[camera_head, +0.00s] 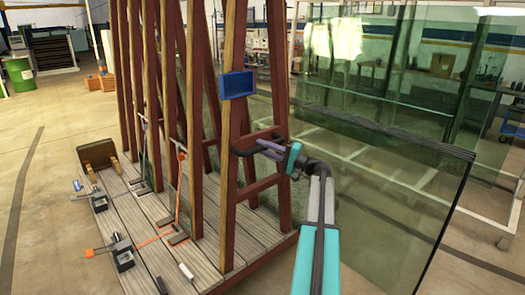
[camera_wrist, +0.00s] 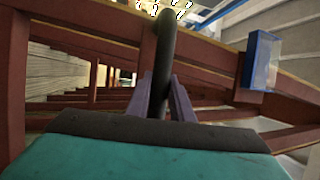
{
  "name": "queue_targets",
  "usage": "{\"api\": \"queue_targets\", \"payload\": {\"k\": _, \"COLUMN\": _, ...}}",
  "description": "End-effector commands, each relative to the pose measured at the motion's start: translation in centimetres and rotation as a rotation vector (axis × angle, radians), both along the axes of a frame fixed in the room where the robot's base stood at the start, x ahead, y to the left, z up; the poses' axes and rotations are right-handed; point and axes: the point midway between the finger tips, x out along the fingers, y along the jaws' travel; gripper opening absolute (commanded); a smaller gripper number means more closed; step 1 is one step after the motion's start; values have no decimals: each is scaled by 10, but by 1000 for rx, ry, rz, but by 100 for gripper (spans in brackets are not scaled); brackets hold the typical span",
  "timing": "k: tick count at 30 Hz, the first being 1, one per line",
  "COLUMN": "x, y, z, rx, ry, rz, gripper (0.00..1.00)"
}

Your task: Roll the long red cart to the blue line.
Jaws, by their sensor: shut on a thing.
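The long red cart has tall red and wood posts (camera_head: 230,150) on a grey plank deck (camera_head: 150,235). It fills the left and middle of the head view. A black handle (camera_head: 242,152) sticks out from its near end frame, and it is a dark upright bar in the wrist view (camera_wrist: 167,45). My gripper (camera_head: 262,148) is shut on this handle; its purple fingers (camera_wrist: 163,85) stand on both sides of the bar in the wrist view. A dark line (camera_head: 24,190) runs along the floor at left; its colour looks grey, and I see no clearly blue floor line.
A blue box (camera_head: 237,84) is fixed on the near post. Large glass panes (camera_head: 400,130) stand close at right, beside my arm. Clamps and orange straps (camera_head: 122,250) lie on the deck. A green barrel (camera_head: 19,74) stands far left. The floor at left is open.

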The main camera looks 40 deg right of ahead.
Motion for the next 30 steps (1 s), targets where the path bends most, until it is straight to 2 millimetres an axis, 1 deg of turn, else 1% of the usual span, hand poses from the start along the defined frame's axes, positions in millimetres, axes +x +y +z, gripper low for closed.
{"api": "queue_targets", "payload": {"k": 1, "x": -7, "y": 1, "z": -6, "rx": -3, "ry": 7, "rz": 7, "gripper": 0}}
{"api": "queue_targets", "payload": {"k": 9, "x": -8, "y": 1, "z": -6, "rx": -2, "ry": 9, "rz": 6, "gripper": 0}}
{"api": "queue_targets", "payload": {"k": 10, "x": -8, "y": 1, "z": -6, "rx": -2, "ry": 9, "rz": 6, "gripper": 22}}
{"api": "queue_targets", "payload": {"k": 13, "x": -7, "y": 1, "z": -6, "rx": -2, "ry": 8, "rz": 6, "gripper": 39}}
{"api": "queue_targets", "payload": {"k": 23, "x": -5, "y": 0, "z": -3, "rx": -2, "ry": 5, "rz": 5, "gripper": 39}}
{"api": "queue_targets", "payload": {"k": 26, "x": -8, "y": -1, "z": -4, "rx": -1, "ry": 4, "rz": 4, "gripper": 39}}
{"api": "queue_targets", "payload": {"k": 30, "x": -17, "y": -4, "z": -6, "rx": -1, "ry": 4, "rz": 2, "gripper": 39}}
